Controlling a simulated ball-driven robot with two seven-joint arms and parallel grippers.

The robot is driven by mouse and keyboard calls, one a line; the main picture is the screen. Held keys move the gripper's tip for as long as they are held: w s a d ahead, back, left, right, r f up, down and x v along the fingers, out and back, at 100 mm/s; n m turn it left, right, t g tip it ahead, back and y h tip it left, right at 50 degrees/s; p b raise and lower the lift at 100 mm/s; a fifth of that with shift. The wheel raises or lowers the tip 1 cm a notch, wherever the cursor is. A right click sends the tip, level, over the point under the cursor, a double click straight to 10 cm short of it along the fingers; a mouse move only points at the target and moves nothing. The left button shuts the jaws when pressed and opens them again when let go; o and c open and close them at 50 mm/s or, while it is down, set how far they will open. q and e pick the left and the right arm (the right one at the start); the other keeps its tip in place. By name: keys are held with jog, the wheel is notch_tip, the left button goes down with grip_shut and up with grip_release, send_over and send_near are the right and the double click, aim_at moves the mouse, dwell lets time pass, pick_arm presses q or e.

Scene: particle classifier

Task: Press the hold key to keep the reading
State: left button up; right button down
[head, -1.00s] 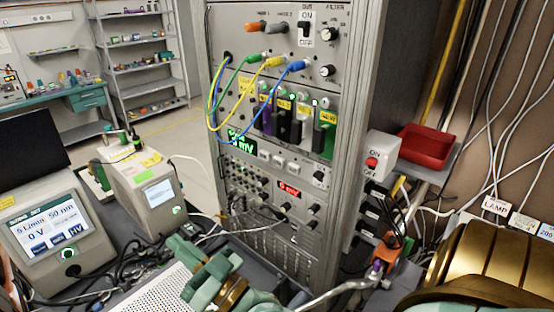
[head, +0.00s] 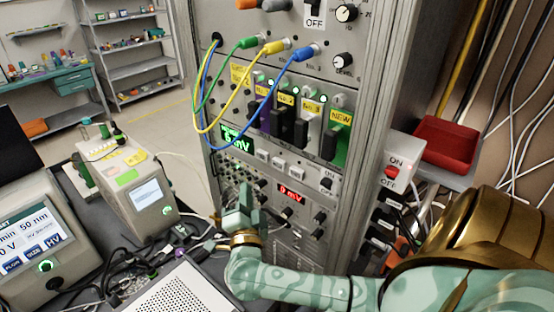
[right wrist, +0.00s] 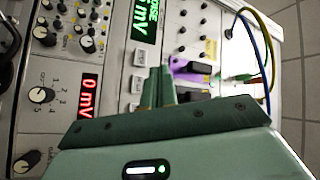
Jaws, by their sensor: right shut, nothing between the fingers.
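A row of small white keys (head: 279,163) sits on the rack panel, just right of the green mV display (head: 237,144). The white keys (right wrist: 139,57) also show in the right wrist view, beside the green display (right wrist: 145,20). Their lettering is too small to read, so I cannot tell which is the hold key. My right gripper (head: 245,193) is shut and empty, in front of the rack and below the keys in the picture. In the right wrist view its fingertips (right wrist: 161,72) point toward the key row and overlap its end; I cannot tell whether they touch. My left gripper is not in view.
A red 0 mV display (head: 291,195) and knobs sit below the keys. Blue, yellow and green cables (head: 204,105) hang in front of the rack's left side. A perforated white box (head: 178,292) and tangled black cables lie on the bench in front.

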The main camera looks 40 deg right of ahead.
aim_at(279, 164)
jog(key=d+b, duration=0.1)
jog(key=d, duration=0.7)
jog(key=shift+w+d+b, duration=0.35)
jog(key=shift+d+b, duration=0.05)
jog(key=shift+d, duration=0.15)
dwell(1.8)
jog(key=shift+d+p, duration=0.3)
jog(key=shift+p, duration=0.05)
